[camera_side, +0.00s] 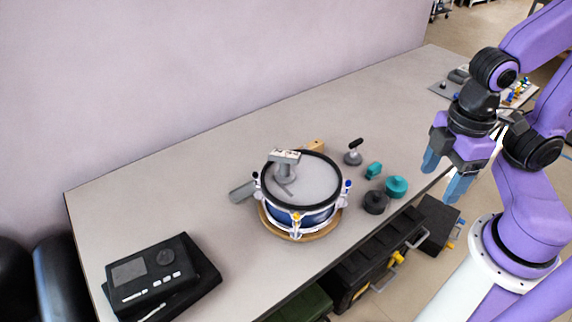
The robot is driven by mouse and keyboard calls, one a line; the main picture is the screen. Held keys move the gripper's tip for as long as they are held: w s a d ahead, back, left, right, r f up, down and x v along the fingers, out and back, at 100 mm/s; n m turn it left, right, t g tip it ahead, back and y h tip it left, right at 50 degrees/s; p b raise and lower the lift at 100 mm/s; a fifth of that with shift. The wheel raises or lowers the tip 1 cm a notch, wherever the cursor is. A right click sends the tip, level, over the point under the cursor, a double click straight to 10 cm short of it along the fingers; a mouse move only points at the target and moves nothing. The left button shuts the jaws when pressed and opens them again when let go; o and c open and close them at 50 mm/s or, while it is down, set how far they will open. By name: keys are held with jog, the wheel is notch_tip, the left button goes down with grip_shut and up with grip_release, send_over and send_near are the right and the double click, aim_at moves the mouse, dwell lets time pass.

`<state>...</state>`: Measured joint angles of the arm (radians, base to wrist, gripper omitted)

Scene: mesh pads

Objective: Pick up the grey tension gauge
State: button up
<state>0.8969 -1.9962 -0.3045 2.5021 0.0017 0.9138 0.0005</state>
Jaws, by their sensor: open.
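A grey gauge-like device (285,157) with a flat, light top on a grey body stands on the pale head of a small blue drum (312,214); it looks like the tension gauge. The drum sits on a round wooden base on the table. My gripper (444,175) is at the right, above the table's right edge, with its two blue fingers apart and empty. It is well to the right of the drum and touches nothing.
A grey piece with a black handle (353,152), teal parts (396,187) and a dark knob (375,202) lie between drum and gripper. A black control box (151,275) is at the front left. The back left of the table (160,200) is clear.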

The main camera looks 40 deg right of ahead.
jog(key=n+t+h, duration=0.8)
jog(key=n+t, duration=0.3)
jog(key=n, duration=0.5)
send_near(285, 171)
jog(key=x, duration=0.6)
jog(key=shift+d, duration=0.3)
jog(key=shift+x, duration=2.7)
jog(key=shift+a+f, duration=0.1)
jog(key=shift+a, duration=0.05)
grip_shut()
